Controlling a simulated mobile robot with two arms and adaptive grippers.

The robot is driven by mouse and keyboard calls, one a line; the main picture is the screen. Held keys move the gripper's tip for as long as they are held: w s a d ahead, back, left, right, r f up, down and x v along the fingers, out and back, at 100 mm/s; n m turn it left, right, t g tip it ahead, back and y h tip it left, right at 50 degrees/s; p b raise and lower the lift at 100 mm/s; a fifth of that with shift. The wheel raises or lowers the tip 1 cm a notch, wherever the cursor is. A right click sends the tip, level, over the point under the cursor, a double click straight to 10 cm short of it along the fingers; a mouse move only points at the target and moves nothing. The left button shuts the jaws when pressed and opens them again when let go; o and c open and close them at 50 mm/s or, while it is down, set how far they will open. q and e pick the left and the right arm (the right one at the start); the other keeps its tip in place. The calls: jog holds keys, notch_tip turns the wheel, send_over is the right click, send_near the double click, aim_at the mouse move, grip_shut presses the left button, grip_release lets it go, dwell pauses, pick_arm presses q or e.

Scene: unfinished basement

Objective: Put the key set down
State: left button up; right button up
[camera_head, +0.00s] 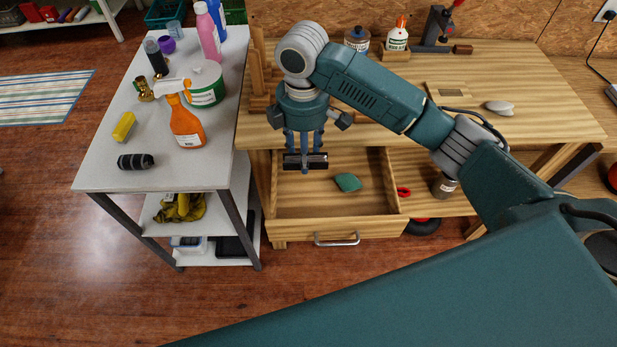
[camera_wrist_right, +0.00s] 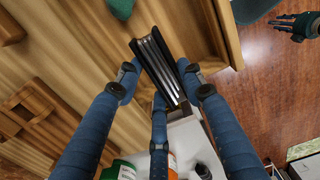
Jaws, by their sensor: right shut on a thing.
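The key set (camera_head: 305,161) is a dark, narrow block; in the right wrist view (camera_wrist_right: 160,68) it shows several metal keys side by side. My right gripper (camera_head: 305,156) is shut on it, with fingers around it in the wrist view (camera_wrist_right: 168,88). It points down over the left part of the open wooden drawer (camera_head: 310,205). I cannot tell how high above the drawer floor the key set is. A dark teal hand, seemingly my left gripper (camera_wrist_right: 293,26), shows small at the upper right of the wrist view; its opening is unclear.
A green item (camera_head: 348,182) lies in the drawer, right of the key set; the drawer's front floor is bare. A grey cart (camera_head: 100,176) with bottles stands close on the left. The workbench top (camera_head: 550,80) is above the drawer. A dark canister (camera_head: 444,185) stands to the right.

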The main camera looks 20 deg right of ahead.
send_over(305, 192)
notch_tip(305, 192, down, 8)
jog(key=shift+w+f+p, duration=0.1)
jog(key=shift+f+p, duration=0.1)
jog(key=shift+p, duration=0.1)
jog(key=shift+f, duration=2.75)
jog(key=o, duration=1.3)
jog(key=shift+f, duration=0.15)
notch_tip(305, 192, up, 12)
jog(key=shift+r+b, duration=0.2)
jog(key=shift+b, duration=0.1)
